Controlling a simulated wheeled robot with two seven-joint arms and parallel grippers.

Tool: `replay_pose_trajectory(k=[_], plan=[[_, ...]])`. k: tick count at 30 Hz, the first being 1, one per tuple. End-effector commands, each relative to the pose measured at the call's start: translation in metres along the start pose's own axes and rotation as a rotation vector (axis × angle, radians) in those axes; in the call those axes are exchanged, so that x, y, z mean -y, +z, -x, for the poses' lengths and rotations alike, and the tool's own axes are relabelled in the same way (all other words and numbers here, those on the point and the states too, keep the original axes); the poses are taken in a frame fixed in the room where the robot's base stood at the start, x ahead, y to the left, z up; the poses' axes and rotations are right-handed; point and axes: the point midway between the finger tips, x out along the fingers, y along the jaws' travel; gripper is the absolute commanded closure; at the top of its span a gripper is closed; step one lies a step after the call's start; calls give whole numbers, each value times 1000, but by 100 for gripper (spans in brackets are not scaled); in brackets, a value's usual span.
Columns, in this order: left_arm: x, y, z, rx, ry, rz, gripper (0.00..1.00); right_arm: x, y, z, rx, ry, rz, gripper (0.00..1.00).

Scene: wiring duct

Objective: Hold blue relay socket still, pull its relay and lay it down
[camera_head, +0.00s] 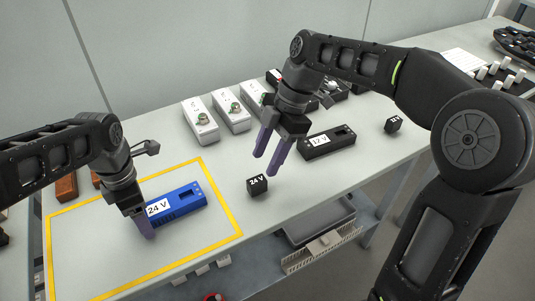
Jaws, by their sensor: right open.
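The blue relay socket (182,203), labelled 24 V, lies inside the yellow outline. A dark opening shows in its top near the right end. My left gripper (146,226) is down at the socket's left end, with one purple finger showing at its near side; the other finger is hidden, so its grip is unclear. The small black relay (258,187), marked 24 V, rests on the table to the right of the socket, outside the outline. My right gripper (269,163) is open and empty, its purple fingertips above and behind the relay, apart from it.
A black socket labelled 12 V (328,146) lies right of my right gripper, with another black relay (393,124) farther right. Several white boxes (200,122) stand at the back. The yellow outline (222,207) has bare table inside. The table's front edge is close to the 24 V relay.

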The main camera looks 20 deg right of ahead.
Motion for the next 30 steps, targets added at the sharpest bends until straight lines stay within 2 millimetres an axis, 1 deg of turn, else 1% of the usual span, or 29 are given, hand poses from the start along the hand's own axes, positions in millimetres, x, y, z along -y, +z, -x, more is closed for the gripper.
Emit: replay_pose_trajectory(k=[5,8,11,18,21,25,30], plan=[[-1,0,10,2,3,0,25,0,0,0,0,0,0,53],[-1,1,23,2,3,0,25,0,0,0,0,0,0,53],[-1,1,41,2,4,-1,25,0,0,0,0,0,0,53],[-1,1,91,3,4,-1,25,0,0,0,0,0,0,53],[-1,1,106,1,3,-1,25,0,0,0,0,0,0,53],[0,1,118,1,1,-1,25,0,0,0,0,0,0,53],[0,0,120,0,0,0,25,0,0,0,0,0,0,53]])
